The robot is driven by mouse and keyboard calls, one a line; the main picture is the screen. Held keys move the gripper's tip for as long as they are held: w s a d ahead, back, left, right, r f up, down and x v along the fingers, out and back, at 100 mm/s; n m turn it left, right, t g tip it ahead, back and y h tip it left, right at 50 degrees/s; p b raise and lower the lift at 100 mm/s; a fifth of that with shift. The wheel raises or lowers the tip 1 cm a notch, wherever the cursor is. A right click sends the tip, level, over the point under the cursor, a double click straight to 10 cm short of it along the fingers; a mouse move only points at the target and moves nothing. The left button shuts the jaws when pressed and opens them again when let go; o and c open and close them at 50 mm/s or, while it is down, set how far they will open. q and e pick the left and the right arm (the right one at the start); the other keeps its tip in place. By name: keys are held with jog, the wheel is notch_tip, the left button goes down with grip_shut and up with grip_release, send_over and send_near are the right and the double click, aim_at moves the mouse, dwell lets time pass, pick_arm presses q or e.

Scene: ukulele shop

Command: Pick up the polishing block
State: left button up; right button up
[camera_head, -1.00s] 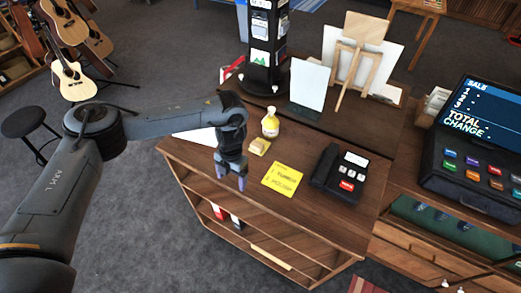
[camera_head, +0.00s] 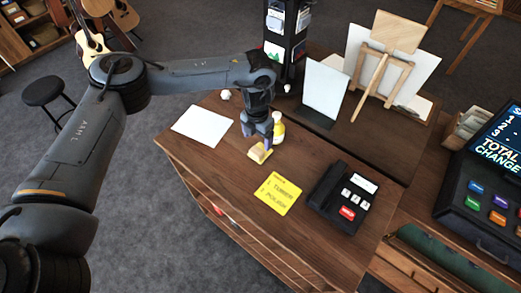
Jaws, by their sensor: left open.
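The polishing block (camera_head: 259,153) is a small yellowish block lying on the wooden counter (camera_head: 213,172). My left gripper (camera_head: 257,138) is open and points down just above and behind the block, with its fingertips close to the block's far side. I cannot tell whether the fingers touch it. A yellow bottle with a white cap (camera_head: 278,130) stands right beside the gripper, partly hidden by it. My right gripper does not show.
A white paper sheet (camera_head: 203,125) lies to the left. A small easel (camera_head: 383,60) and an upright panel (camera_head: 325,88) stand behind.

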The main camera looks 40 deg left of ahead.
aim_at(257, 150)
pick_arm(q)
notch_tip(257, 150, down, 2)
jog(key=shift+f, duration=0.1)
jog(key=shift+s+f+p, duration=0.15)
jog(key=shift+f+p, duration=0.3)
notch_tip(257, 150, down, 3)
jog(key=shift+s+f+p, duration=0.1)
jog(key=shift+p, duration=0.4)
jog(key=shift+f, duration=0.55)
jog(key=shift+c, duration=0.5)
jog(key=c, duration=0.8)
jog(key=shift+c, duration=0.2)
jog(key=shift+r, duration=0.1)
